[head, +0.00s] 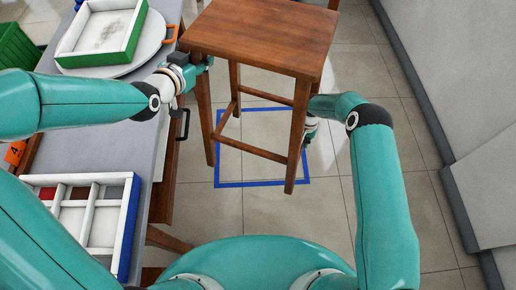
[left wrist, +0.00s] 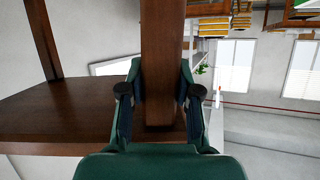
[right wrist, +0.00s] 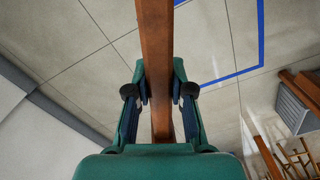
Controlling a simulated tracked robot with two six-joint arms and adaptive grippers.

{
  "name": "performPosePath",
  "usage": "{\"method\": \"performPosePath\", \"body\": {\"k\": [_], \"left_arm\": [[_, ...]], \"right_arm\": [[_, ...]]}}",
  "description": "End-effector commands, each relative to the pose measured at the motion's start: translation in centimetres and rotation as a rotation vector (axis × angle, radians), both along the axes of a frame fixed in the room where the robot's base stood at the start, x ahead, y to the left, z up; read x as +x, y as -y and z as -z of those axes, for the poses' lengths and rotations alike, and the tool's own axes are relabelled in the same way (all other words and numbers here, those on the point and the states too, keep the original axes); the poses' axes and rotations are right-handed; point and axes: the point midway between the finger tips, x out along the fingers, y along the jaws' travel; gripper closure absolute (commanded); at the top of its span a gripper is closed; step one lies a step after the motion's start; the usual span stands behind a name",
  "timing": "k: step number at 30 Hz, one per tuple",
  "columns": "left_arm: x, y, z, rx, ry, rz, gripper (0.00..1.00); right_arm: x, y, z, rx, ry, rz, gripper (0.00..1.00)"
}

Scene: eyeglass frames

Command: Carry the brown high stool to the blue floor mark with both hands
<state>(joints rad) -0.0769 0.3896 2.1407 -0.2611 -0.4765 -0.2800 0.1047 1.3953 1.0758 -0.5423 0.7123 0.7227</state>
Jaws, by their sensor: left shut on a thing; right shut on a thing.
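The brown high stool (head: 262,38) is upright in front of me in the head view, with its wooden seat on top. The blue floor mark (head: 262,184) is a square outline on the tiles, seen behind and between the stool's legs. My left gripper (head: 200,66) is shut on a leg just under the seat; the left wrist view shows this leg (left wrist: 162,60) between the fingers. My right gripper (right wrist: 160,95) is shut on another leg (right wrist: 156,40), lower down; in the head view the arm partly hides it. I cannot tell whether the feet touch the floor.
A grey workbench (head: 163,100) runs along the left, close to the stool. It holds a green-and-white tray (head: 100,35) on a round plate and a compartment box (head: 128,225). A grey wall panel (head: 440,90) stands at the right. Tiled floor between is clear.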

Motion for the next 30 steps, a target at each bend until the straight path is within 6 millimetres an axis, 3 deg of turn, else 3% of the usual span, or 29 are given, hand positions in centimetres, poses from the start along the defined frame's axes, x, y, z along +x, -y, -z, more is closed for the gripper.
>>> {"method": "performPosePath", "body": {"k": [3,30], "left_arm": [[0.1,0.1,2.4,0.000,0.009,0.002,1.00],[0.0,0.0,16.4,0.000,0.009,0.000,1.00]], "right_arm": [[0.4,-0.1,2.3,0.001,0.010,0.002,1.00],[0.4,-0.2,16.3,0.001,0.010,0.000,1.00]]}}
